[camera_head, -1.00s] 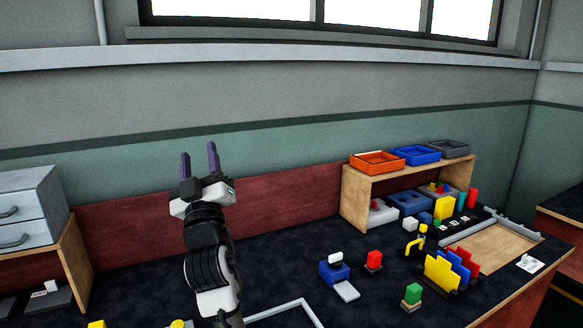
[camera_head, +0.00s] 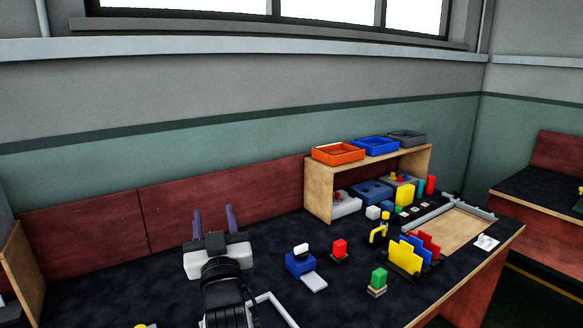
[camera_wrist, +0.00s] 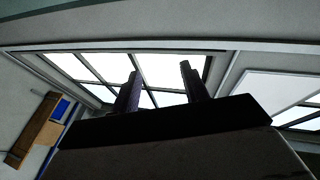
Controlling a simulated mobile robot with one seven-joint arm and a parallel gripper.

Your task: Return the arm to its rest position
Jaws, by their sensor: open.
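My gripper (camera_head: 213,218) is in the lower left of the head view, in front of the red back panel. Its two purple fingers stand apart and point up and away, with nothing between them. In the wrist view the dark fingers of my gripper (camera_wrist: 160,88) are also apart and empty, seen against bright windows. The lower part of my arm runs out of the bottom of the head view.
A wooden shelf (camera_head: 319,190) with orange, blue and grey trays on top stands right of my gripper. A white frame (camera_head: 278,307) lies beside my arm.

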